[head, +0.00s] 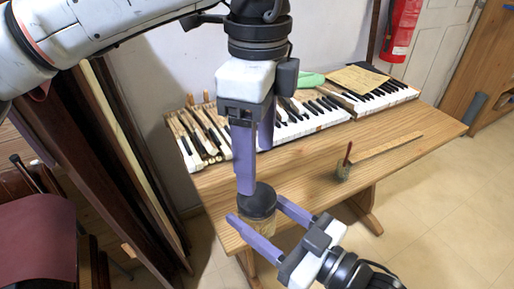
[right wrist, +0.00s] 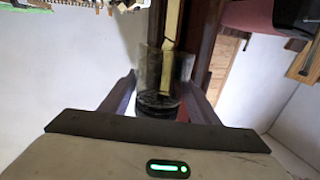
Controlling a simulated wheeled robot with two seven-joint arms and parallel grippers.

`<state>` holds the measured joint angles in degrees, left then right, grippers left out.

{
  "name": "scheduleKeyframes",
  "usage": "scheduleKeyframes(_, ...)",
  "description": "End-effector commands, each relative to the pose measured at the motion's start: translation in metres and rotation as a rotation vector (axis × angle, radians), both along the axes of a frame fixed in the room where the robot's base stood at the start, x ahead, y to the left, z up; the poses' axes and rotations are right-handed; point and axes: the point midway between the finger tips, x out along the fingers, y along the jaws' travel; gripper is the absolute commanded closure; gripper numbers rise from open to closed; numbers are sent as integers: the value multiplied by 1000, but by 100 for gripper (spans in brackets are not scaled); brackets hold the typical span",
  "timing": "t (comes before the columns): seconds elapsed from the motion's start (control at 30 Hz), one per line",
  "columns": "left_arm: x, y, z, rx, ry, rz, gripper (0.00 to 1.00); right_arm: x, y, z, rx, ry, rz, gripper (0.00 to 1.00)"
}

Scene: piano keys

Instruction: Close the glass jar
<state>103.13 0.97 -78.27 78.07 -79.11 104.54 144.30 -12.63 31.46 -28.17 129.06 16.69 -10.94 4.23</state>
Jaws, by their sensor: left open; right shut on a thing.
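The glass jar (head: 262,225) is upright between the fingers of my right gripper (head: 257,208), in front of the table's near edge in the head view. A dark round lid (head: 258,199) is at the jar's top; I cannot tell whether it is seated. In the right wrist view the clear glass jar (right wrist: 166,68) and dark lid (right wrist: 157,101) show between the right fingers (right wrist: 158,95). The right gripper is shut on the jar. My left gripper (head: 255,168) is open and points down just above the lid; I cannot tell whether a finger touches it.
A wooden table (head: 300,165) carries piano keys (head: 300,125), a green cloth (head: 311,79) and a paper sheet (head: 355,79). A small pot (head: 343,172) with a red stick and a wooden strip (head: 386,146) are at right. Dark boards lean at left. A red chair (head: 38,240) stands lower left.

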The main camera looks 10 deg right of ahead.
Motion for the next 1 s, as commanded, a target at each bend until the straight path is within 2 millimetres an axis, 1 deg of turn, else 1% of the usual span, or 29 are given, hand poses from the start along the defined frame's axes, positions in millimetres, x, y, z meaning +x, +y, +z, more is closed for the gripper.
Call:
scheduleKeyframes(0.17, 0, 0, 0, 0, 0, -2, 33, 0, 0, 2, 2, -4, 0, 100)
scheduleKeyframes(0.27, 0, 0, -3, 0, 1, -3, 33, 0, 0, 2, 2, -4, 0, 100)
scheduleKeyframes(0.37, 0, 0, -13, 0, 3, -4, 33, 0, 0, 2, 2, -4, 0, 100)
scheduleKeyframes(0.7, -1, 1, -64, 0, 3, -4, 33, 0, 0, 2, 2, -4, 0, 100)
scheduleKeyframes(0.83, -1, 0, -75, 0, 1, -4, 33, 0, 0, 2, 2, -4, 0, 100)
scheduleKeyframes(1.0, -1, 1, -80, -1, 0, -4, 33, 0, 0, 2, 2, -4, 0, 100)
